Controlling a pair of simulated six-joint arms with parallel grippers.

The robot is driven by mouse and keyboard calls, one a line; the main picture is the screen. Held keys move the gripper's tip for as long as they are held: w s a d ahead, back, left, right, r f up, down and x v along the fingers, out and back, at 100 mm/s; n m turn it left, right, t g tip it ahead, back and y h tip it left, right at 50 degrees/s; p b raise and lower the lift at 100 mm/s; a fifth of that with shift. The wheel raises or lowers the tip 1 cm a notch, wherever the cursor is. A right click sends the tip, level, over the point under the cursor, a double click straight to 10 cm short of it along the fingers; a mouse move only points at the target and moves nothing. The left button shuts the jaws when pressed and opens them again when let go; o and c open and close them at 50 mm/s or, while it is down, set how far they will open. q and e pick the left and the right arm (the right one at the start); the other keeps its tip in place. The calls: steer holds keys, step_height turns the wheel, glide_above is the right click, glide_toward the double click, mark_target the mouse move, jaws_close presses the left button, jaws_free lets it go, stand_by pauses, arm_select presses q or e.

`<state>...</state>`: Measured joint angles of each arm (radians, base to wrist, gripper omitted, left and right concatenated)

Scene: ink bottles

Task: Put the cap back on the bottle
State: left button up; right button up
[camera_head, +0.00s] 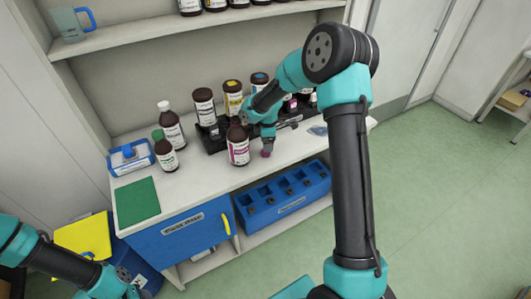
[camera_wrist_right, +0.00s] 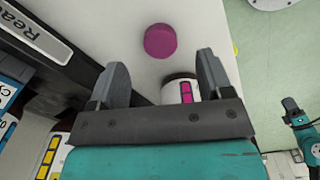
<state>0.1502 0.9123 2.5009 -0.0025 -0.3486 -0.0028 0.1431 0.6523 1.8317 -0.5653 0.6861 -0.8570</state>
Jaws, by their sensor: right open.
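The magenta cap (camera_head: 266,154) lies on the white counter just below my right gripper (camera_head: 267,147). In the right wrist view the cap (camera_wrist_right: 160,41) sits ahead of the gap between the open, empty fingers (camera_wrist_right: 162,62), apart from both. A brown bottle with a white and magenta label (camera_head: 238,150) stands upright on the counter, left of the gripper. Part of this bottle (camera_wrist_right: 181,91) also shows between the fingers in the right wrist view, partly hidden by the gripper's body. My left arm enters at the lower left; its gripper is out of view.
A black rack (camera_head: 212,141) with several bottles stands behind. A blue bin (camera_head: 284,198) sits below the counter. Counter front is mostly clear.

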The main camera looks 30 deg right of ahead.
steer(key=shift+w+a+f, duration=0.1)
steer(key=shift+a+f, duration=0.05)
steer(key=shift+f, duration=1.15)
steer(key=shift+a+f, duration=0.1)
steer(key=shift+f, duration=1.15)
steer(key=c, duration=1)
